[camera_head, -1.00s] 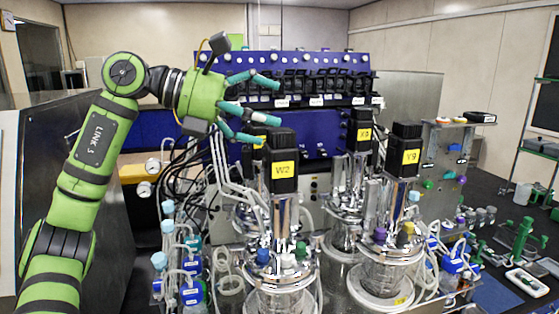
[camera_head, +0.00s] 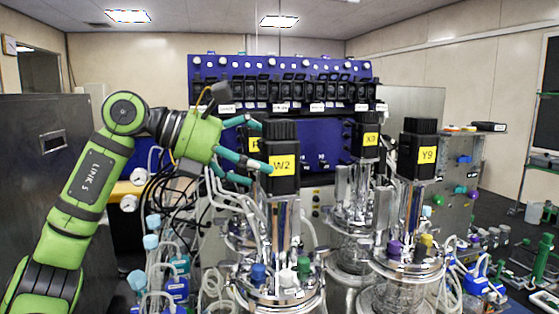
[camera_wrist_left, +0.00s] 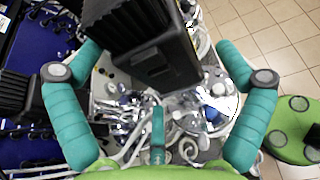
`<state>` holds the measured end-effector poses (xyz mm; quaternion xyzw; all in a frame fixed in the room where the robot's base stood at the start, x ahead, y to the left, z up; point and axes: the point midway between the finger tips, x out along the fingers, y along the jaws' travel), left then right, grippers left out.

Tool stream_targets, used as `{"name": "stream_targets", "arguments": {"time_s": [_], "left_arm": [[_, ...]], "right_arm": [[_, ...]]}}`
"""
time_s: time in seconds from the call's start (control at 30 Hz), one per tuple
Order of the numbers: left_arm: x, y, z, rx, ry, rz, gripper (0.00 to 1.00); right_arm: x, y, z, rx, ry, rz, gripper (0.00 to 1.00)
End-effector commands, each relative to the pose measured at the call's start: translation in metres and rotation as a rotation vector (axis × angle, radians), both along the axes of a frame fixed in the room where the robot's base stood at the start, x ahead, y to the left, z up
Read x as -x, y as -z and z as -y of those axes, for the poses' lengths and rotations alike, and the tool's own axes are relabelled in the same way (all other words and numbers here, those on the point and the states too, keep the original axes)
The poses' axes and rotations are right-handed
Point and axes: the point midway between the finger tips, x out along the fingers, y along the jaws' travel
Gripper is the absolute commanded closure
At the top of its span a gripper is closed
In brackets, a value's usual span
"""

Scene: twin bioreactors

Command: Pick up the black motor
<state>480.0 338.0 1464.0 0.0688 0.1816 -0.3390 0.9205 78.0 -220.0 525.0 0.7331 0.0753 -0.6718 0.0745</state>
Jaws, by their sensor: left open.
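Several black motors with yellow labels stand upright on the steel vessels. The nearest is the W2 motor (camera_head: 283,155); the Y9 motor (camera_head: 418,140) and X3 motor (camera_head: 367,138) are to its right. A further black motor is mostly hidden behind W2. My left gripper (camera_head: 262,148) is open at the left side of W2, with its teal fingers reaching toward it. In the left wrist view a large black motor (camera_wrist_left: 150,50) sits ahead between the two spread side fingers, apart from the palm. Its label does not show there. My right gripper is not in view.
A blue control rack (camera_head: 280,68) stands behind the vessels. Tubing and blue-capped bottles (camera_head: 152,242) crowd the lower left. Another black motor (camera_wrist_left: 22,95) is left of the left finger in the wrist view. Green stands (camera_head: 530,255) are at the right.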

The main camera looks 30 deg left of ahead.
Motion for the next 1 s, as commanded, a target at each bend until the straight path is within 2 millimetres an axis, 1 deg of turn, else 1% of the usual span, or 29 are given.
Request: {"name": "stream_targets", "arguments": {"time_s": [0.07,0.13,0.23,0.4,0.53,0.57,0.6,0.67,0.7,0.73,0.77,0.83,0.87,1.0], "left_arm": [[-0.009,0.007,0.007,-0.002,0.002,-0.007,0.00],[-0.016,0.014,0.012,-0.003,0.001,-0.006,0.00],[-0.025,0.017,0.020,-0.001,0.002,-0.004,0.00],[-0.030,0.021,0.023,-0.001,0.000,-0.001,0.00],[-0.030,0.021,0.023,-0.001,0.000,-0.001,0.00],[-0.030,0.021,0.023,-0.001,0.000,-0.001,0.04],[-0.030,0.021,0.023,-0.001,0.000,-0.001,0.20],[-0.030,0.021,0.023,-0.001,0.000,-0.002,0.44],[-0.030,0.021,0.023,-0.001,0.000,-0.002,0.60],[-0.030,0.022,0.023,-0.002,0.000,-0.002,0.72],[-0.030,0.022,0.023,-0.002,0.000,-0.002,0.76],[-0.030,0.022,0.023,-0.003,0.000,-0.003,0.76],[-0.029,0.018,0.023,0.002,0.000,0.006,0.76],[-0.029,0.019,0.023,0.001,0.000,0.004,0.77]], "right_arm": [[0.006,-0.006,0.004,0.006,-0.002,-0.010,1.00],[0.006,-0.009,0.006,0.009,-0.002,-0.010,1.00],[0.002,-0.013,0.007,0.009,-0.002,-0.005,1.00],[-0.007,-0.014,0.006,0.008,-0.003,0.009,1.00],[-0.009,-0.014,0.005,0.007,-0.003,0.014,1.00],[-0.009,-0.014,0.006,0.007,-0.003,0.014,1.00],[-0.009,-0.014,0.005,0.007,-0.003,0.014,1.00],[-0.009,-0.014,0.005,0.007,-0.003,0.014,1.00],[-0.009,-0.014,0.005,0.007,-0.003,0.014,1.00],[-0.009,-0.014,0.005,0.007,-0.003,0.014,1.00],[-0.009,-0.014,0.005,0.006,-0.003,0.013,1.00],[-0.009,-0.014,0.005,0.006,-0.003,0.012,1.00],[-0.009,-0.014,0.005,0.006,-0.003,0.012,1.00],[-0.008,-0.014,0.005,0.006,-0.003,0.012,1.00]]}}
